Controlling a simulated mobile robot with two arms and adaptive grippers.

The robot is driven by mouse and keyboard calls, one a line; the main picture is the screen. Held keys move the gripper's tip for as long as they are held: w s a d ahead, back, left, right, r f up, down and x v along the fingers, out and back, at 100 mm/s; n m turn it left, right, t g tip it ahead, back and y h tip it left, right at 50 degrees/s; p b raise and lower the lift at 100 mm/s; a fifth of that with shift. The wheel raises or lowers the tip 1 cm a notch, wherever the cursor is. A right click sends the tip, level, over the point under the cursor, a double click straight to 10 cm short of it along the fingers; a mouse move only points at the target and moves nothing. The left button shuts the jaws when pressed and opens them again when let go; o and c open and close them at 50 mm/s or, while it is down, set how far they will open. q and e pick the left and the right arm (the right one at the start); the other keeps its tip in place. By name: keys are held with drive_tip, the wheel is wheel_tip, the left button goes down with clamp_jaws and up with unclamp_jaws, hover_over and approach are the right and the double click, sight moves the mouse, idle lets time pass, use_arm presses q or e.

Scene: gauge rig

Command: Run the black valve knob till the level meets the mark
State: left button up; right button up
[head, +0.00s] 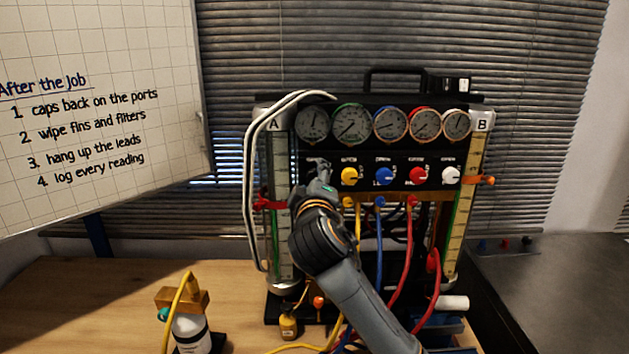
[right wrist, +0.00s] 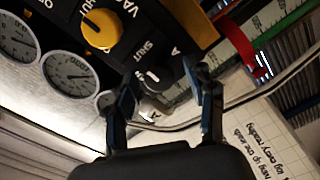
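The gauge rig stands on the table, with a row of knobs under its dials. The black valve knob (right wrist: 155,76), with a white pointer line, shows in the right wrist view beside the word SHUT; in the head view my arm mostly hides it. My right gripper (right wrist: 164,80) has its fingers apart on either side of the knob, with a gap at the right finger. In the head view the gripper (head: 323,174) is at the panel's left end. Sight tube A (head: 279,225) has a red mark (head: 266,203); tube B (head: 464,205) has an orange mark (head: 485,180). The liquid levels are hard to read.
Yellow (head: 349,176), blue (head: 385,175), red (head: 418,175) and white (head: 450,175) knobs sit to the right. Coloured hoses hang below. The left of the table is mostly clear.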

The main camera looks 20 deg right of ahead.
drive_tip(key=v, duration=1.2)
idle(0.3)
